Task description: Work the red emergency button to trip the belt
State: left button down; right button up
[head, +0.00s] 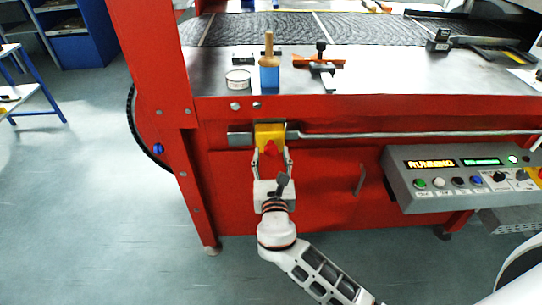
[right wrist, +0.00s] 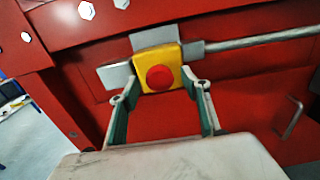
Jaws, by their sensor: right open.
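The red emergency button (right wrist: 160,77) sits on a yellow box (right wrist: 151,58) on the red machine's front. In the head view the red button (head: 270,148) and yellow box (head: 270,132) show just beyond my right gripper (head: 270,158). The right gripper is open, with its two fingers spread to the left and right of the button. In the right wrist view its fingertips (right wrist: 159,84) reach near the lower sides of the yellow box; I cannot tell whether they touch it. My left gripper is not in view.
A control panel (head: 460,190) at the right shows "RUNNING". A metal conduit (head: 400,134) runs right from the box. A handle (head: 359,180) sticks out right of my gripper.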

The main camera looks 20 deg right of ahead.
jog(key=shift+w, duration=0.15)
grip_shut()
jog(key=shift+w+d+r+p, duration=0.15)
jog(key=shift+w+r+p, duration=0.1)
jog(key=shift+w+p, duration=0.15)
jog(key=shift+w, duration=0.25)
jog(key=shift+d+f, duration=0.1)
jog(key=shift+f, duration=0.05)
jog(key=shift+c, duration=0.3)
grip_release()
jog(key=shift+o, duration=0.3)
jog(key=shift+w+f, duration=0.1)
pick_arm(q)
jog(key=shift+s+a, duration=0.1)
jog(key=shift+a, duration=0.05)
